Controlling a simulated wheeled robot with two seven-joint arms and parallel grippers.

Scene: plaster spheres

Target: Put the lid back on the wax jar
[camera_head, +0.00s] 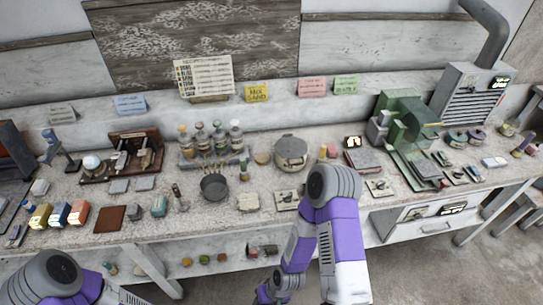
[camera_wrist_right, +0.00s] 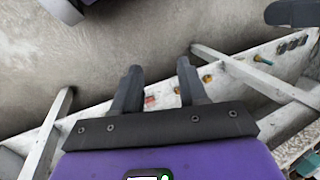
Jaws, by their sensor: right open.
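A round grey lidded-looking pot (camera_head: 291,152) stands at the back middle of the bench; I cannot tell if it is the wax jar. A small flat tan disc (camera_head: 262,158) lies just left of it, perhaps a lid. A dark open pan (camera_head: 214,187) stands in front and to the left. My right gripper (camera_wrist_right: 160,68) is open and empty in the right wrist view, low in front of the bench, away from these things. My right arm's raised elbow hides part of the bench front in the head view. My left gripper is out of view; only its arm shows.
The bench holds several bottles in a rack (camera_head: 211,143), a green machine (camera_head: 402,125) at right and coloured boxes (camera_head: 60,214) at left. A lower shelf (camera_head: 205,262) carries small items. Grey floor (camera_wrist_right: 110,50) lies open before the bench.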

